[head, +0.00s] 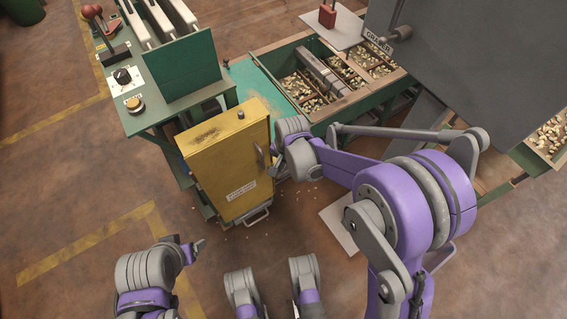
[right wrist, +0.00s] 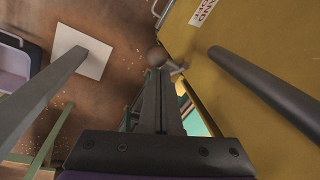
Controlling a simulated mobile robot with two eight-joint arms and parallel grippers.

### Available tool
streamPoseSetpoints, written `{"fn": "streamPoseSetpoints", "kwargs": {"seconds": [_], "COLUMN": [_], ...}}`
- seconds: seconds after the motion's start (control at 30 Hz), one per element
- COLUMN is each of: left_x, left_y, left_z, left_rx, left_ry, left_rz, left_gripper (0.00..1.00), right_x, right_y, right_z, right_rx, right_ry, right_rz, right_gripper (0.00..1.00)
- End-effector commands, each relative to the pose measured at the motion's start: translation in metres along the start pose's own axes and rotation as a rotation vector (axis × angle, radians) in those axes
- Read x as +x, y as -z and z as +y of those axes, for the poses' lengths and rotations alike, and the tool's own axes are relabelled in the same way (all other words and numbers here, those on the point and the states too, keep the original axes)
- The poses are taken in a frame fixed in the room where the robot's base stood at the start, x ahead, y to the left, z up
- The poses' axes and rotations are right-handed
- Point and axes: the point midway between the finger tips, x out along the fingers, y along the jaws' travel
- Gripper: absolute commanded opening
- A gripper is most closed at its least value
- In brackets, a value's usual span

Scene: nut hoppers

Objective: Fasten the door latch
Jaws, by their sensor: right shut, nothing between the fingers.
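The yellow cabinet (head: 222,165) stands upright, with a white label on its door (head: 240,192). A dark latch handle (head: 260,154) sits near the door's right edge. In the right wrist view a latch lever with a round knob (right wrist: 157,57) lies just beyond my fingertips, beside the yellow door (right wrist: 245,35). My right gripper (head: 279,166) is at the cabinet's right edge; its fingers (right wrist: 163,80) are shut and empty, close to the knob. I cannot tell whether they touch it. My left gripper (head: 199,246) is below and left of the cabinet, away from the latch.
A green control stand (head: 165,100) is behind the cabinet at left. Green-sided bins of nuts (head: 315,85) lie behind it at right, near a large grey hopper (head: 480,60). A pale sheet (head: 340,222) lies on the floor at right.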

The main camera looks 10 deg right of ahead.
Motion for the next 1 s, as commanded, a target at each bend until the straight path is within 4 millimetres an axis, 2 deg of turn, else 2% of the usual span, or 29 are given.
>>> {"fn": "streamPoseSetpoints", "kwargs": {"seconds": [0.33,0.87,1.0], "left_x": [-0.0009,-0.0009,-0.0037], "left_y": [0.0002,0.0002,0.0009], "left_z": [0.0,0.0,0.0], "left_rx": [0.0,0.0,0.0], "left_ry": [0.0,0.0,0.0], "left_rz": [0.0,0.0,0.001], "left_gripper": [0.73,0.73,0.73], "right_x": [0.0026,0.0031,-0.004], "right_y": [-0.0105,-0.0114,-0.0113], "right_z": [-0.0044,-0.005,-0.0051], "right_rx": [0.0,0.0,0.0], "right_ry": [0.0,0.0,0.0], "right_rz": [-0.002,-0.001,-0.001], "right_gripper": [0.0,0.0,0.0]}}
